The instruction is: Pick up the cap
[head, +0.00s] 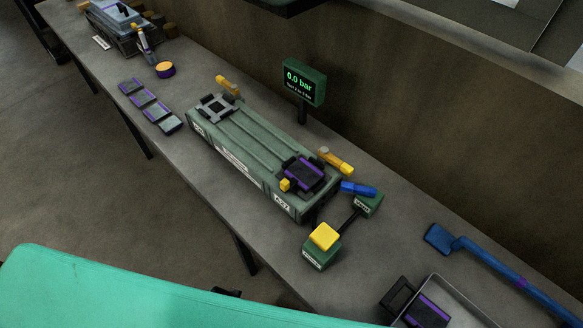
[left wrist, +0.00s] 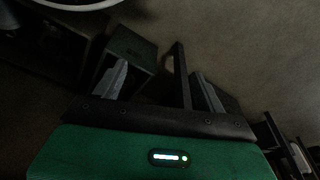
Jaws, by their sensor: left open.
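A round orange-topped piece with a purple band (head: 165,70) stands on the bench at the upper left in the head view. It looks like a cap, but I cannot be sure that it is the cap. My left gripper (left wrist: 163,88) shows only in the left wrist view. Its two grey fingers are wide apart with nothing between them. It points towards dark floor and a dark box-like shape (left wrist: 130,45), away from any piece that I can make out as a cap. My right gripper is in neither view.
A long green fixture (head: 240,140) fills the bench middle, with a display reading 0.0 bar (head: 304,82) behind it. A yellow block (head: 324,236) sits on a green box. A blue long-handled tool (head: 500,270) and a tray (head: 465,300) lie right. Purple-edged plates (head: 145,98) lie left.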

